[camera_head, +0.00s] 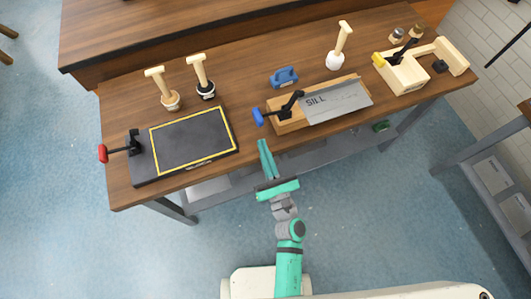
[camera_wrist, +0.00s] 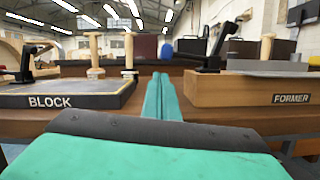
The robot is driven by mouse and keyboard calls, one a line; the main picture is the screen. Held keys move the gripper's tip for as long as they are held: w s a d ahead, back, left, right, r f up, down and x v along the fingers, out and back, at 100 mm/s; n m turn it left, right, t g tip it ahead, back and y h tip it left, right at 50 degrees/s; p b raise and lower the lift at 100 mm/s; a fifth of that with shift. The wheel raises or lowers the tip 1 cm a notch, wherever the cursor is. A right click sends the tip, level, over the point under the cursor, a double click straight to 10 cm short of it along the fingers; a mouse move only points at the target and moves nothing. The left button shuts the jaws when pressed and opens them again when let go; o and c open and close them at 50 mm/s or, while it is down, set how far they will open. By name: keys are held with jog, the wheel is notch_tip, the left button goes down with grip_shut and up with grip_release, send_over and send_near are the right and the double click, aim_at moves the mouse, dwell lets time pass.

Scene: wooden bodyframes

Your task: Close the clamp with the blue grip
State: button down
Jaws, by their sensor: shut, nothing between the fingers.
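The clamp with the blue grip (camera_head: 258,117) is mounted on the left end of a wooden block on the bench. Its black lever (camera_head: 292,103) slants up to the right, and the blue grip points left over the bench. In the wrist view the black lever (camera_wrist: 228,32) stands raised above the block marked FORMER. My gripper (camera_head: 265,147) is shut and empty at the bench's front edge, just in front of the blue grip and apart from it. In the wrist view its green fingers (camera_wrist: 161,85) are pressed together, pointing between the two fixtures.
Left is a black board (camera_head: 190,142) marked BLOCK with a red-grip clamp (camera_head: 103,153). Behind stand wooden-handled tools (camera_head: 167,95) and a blue object (camera_head: 284,77). A grey SILL plate (camera_head: 340,101) lies on the block. A yellow-grip clamp (camera_head: 379,59) is on the right fixture.

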jog(key=x, duration=0.6)
jog(key=shift+s, duration=0.1)
